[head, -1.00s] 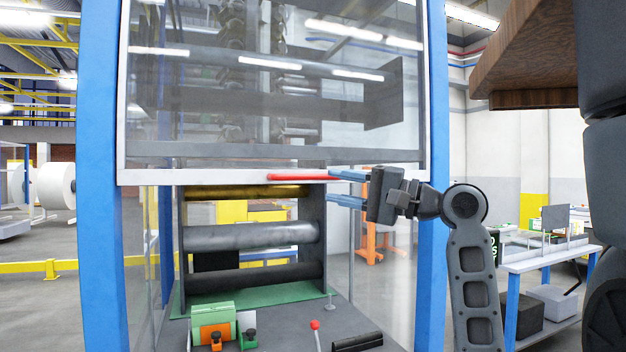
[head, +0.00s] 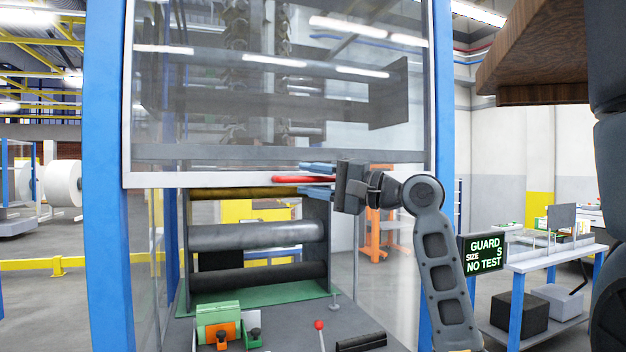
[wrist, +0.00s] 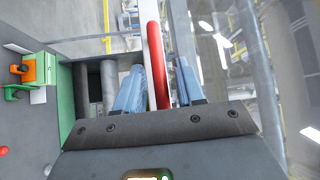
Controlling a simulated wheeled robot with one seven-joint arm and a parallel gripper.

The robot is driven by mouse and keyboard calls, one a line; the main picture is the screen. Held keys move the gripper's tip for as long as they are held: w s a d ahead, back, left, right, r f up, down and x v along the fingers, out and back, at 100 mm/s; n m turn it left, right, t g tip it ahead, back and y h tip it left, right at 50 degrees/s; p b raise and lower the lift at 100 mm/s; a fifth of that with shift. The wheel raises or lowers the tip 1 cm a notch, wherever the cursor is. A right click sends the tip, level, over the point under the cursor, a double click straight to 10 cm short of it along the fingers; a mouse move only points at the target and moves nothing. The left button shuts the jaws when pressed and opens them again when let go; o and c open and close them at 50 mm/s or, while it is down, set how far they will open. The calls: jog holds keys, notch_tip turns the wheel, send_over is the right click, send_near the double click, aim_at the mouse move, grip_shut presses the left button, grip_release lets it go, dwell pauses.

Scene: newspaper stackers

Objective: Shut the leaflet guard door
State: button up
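The leaflet guard door (head: 270,85) is a clear sliding panel in a pale frame, raised in the upper part of the blue-posted machine. Its bottom edge stands well above the machine bed, so the rollers (head: 258,235) are exposed below. A red handle bar (head: 290,179) runs along that bottom edge; it also shows in the wrist view (wrist: 157,65). My gripper (head: 318,180) is open, with one blue finger above the bar and one below. In the wrist view the fingers lie on both sides of the bar, with a gap on the right side.
A green and orange block (head: 218,325) and a red-knobbed lever (head: 319,326) stand on the bed below the opening. A green-lettered display (head: 482,254) and a blue-legged bench (head: 545,258) are to the right. A blue post (head: 105,180) bounds the left.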

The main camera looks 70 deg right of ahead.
grip_shut()
dwell(0.5)
notch_tip(320, 180, down, 51)
jog(key=b, duration=2.3)
jog(key=shift+r+b, duration=0.15)
jog(key=shift+b, duration=0.15)
jog(key=shift+c, duration=0.8)
grip_release()
jog(key=shift+o, duration=0.8)
jog(key=shift+s, duration=0.1)
